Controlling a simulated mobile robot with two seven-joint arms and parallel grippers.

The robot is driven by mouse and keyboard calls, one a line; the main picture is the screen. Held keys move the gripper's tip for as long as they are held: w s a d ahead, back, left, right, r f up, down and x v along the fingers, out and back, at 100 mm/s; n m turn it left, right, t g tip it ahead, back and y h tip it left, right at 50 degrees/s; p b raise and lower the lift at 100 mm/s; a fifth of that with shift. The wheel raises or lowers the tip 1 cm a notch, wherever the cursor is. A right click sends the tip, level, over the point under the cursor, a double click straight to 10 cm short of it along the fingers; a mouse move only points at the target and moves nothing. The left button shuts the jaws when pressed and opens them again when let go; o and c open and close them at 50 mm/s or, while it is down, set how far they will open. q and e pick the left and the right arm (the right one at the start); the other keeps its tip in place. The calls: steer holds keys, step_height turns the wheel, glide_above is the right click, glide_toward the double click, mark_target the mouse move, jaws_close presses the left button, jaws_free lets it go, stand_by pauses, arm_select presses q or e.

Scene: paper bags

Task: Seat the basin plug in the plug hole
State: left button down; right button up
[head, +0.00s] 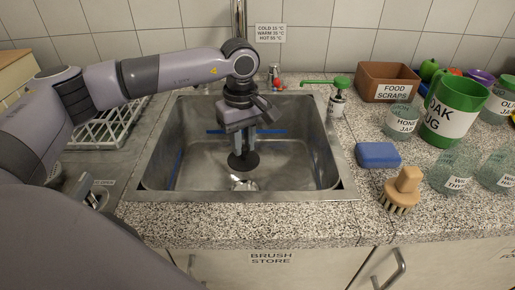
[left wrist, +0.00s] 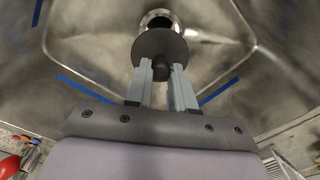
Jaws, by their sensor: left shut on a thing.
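The basin plug (head: 243,162) is a dark round disc with a knob on top. My left gripper (head: 242,148) is shut on its knob and holds it inside the steel basin (head: 309,172). In the left wrist view the plug (left wrist: 160,46) sits between the fingertips of the gripper (left wrist: 162,72). The plug hole (head: 244,184) is a shiny ring in the basin floor, just in front of the plug in the head view. In the left wrist view the plug covers part of the plug hole (left wrist: 158,18), so the two are not lined up from there. My right gripper is not in view.
A blue sponge (head: 378,155) and wooden brush (head: 402,190) lie right of the basin. A green-topped dispenser (head: 337,100), food scraps box (head: 388,82), green jug (head: 454,112) and glass jars stand behind and beyond them. A white rack (head: 105,125) is at the left.

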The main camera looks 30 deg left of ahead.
mark_target(243, 159)
arm_select(q)
step_height(243, 159, down, 3)
steer(key=shift+s+r, duration=0.1)
steer(key=shift+r, duration=0.1)
steer(key=shift+s+f+b, duration=0.1)
steer(key=shift+f+b, duration=0.25)
steer(key=shift+f, duration=0.1)
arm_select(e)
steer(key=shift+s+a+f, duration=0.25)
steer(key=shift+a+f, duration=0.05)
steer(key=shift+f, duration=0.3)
arm_select(q)
step_height(243, 159, down, 2)
steer(key=shift+b, duration=0.75)
steer(key=shift+f+b, duration=0.7)
steer(key=shift+f, duration=0.2)
steer(key=shift+f+b, duration=0.45)
steer(key=shift+f, duration=0.4)
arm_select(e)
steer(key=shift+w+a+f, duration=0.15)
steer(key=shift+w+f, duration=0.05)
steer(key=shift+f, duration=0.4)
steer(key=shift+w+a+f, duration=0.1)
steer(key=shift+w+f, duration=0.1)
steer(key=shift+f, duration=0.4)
